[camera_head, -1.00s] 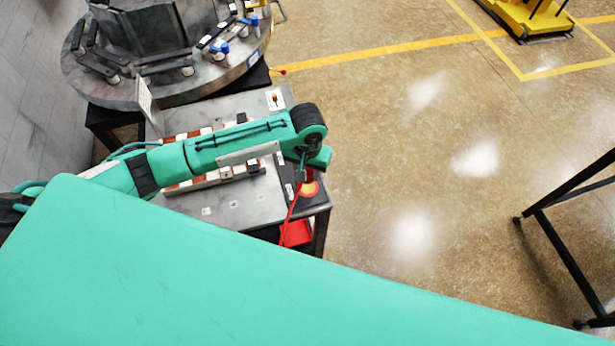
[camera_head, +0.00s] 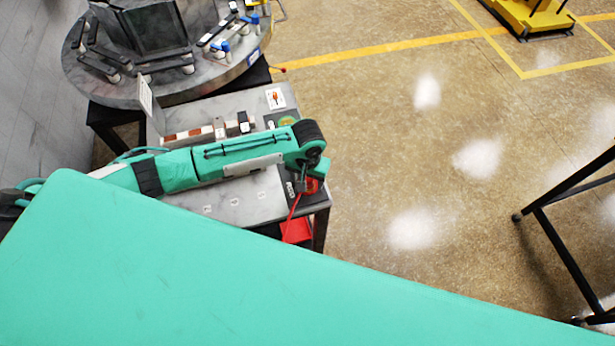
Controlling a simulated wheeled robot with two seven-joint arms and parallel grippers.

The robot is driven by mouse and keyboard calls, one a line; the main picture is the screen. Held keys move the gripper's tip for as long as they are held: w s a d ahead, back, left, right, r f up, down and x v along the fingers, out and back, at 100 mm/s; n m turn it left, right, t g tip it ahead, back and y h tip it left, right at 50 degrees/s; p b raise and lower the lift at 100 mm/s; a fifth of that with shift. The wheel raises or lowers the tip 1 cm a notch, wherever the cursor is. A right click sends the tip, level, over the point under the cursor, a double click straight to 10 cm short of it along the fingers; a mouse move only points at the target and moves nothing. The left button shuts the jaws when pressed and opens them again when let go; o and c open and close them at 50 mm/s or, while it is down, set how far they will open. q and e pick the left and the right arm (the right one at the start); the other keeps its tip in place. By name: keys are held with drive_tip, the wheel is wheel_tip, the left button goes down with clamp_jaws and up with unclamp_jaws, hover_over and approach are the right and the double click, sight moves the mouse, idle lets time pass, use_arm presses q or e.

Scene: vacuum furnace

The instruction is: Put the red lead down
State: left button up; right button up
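The red lead (camera_head: 293,208) is a thin red cable. It runs from the red box (camera_head: 297,231) at the front right corner of the bench up to my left gripper (camera_head: 301,185). My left arm reaches across the bench from the left, and the gripper points down at the bench's right edge, seen from above. The fingertips are small and dark, and the wrist partly covers them, so I cannot tell whether they are closed on the lead's end. A red part (camera_head: 313,186) shows right beside the gripper. My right gripper is not in view.
The grey metal bench (camera_head: 245,206) carries a row of blocks (camera_head: 194,134), partly hidden behind my arm. A round metal platform (camera_head: 170,91) with clamps stands behind it. A black frame (camera_head: 560,238) stands at the right. The floor between is clear.

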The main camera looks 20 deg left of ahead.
use_arm(q)
drive_tip(key=shift+r, duration=0.3)
wheel_tip(320, 180, up, 12)
drive_tip(key=b, duration=0.1)
drive_tip(key=shift+f+b, duration=0.15)
drive_tip(key=shift+b, duration=0.25)
idle(0.3)
